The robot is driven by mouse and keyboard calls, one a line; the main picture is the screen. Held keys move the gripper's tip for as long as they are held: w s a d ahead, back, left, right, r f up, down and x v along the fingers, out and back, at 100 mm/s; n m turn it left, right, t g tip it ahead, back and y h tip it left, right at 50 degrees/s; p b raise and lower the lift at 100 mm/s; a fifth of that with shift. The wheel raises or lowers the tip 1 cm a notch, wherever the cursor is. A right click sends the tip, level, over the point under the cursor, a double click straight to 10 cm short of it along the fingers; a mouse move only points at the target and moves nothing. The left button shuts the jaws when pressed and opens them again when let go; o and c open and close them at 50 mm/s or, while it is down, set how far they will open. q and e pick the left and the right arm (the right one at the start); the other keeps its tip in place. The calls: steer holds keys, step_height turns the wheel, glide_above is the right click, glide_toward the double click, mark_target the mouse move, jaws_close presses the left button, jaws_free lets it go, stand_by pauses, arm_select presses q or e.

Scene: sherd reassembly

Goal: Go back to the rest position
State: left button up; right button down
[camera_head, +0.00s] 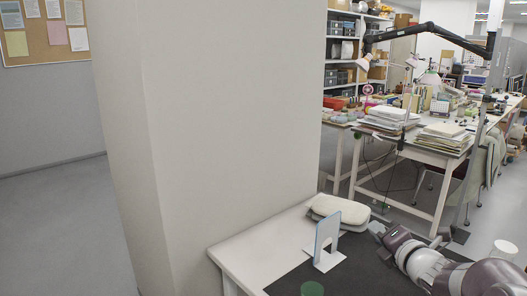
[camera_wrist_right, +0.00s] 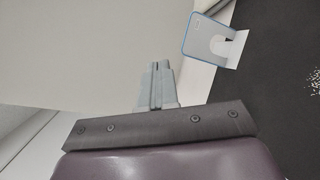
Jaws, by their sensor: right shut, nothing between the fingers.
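My right gripper (camera_head: 374,228) is above the right part of the table in the head view, its arm coming in from the right. In the right wrist view its two grey fingers (camera_wrist_right: 157,84) are together with nothing between them. A white and pale-blue upright stand (camera_head: 327,242) is left of the gripper, apart from it. It also shows in the wrist view (camera_wrist_right: 214,40), at the upper right. My left gripper is not in view.
The white table (camera_head: 240,258) carries a black mat (camera_head: 352,274), a beige cushion (camera_head: 338,210) and a green round object (camera_head: 312,289) at the bottom edge. A wide pale pillar (camera_head: 225,120) stands behind the table's left side. Cluttered desks (camera_head: 440,160) are farther back.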

steer(key=s+a+f+m+g+h, duration=0.2)
steer(key=s+a+f+m+g, duration=0.3)
steer(key=s+f+m, duration=0.6)
steer(key=s+a+f+m+g+h, duration=0.2)
steer(key=s+f+m+g, duration=0.55)
steer(key=s+m, duration=0.65)
step_height(320, 180, down, 23)
steer(key=s+a+m+g+b, duration=0.1)
steer(key=s+m+g+b, duration=0.15)
steer(key=b, duration=1.95)
step_height(320, 180, up, 37)
steer(key=p, duration=3.7)
steer(key=shift+s+n+t+y, duration=0.2)
steer(key=shift+n+t+y, duration=0.1)
steer(key=shift+n, duration=0.15)
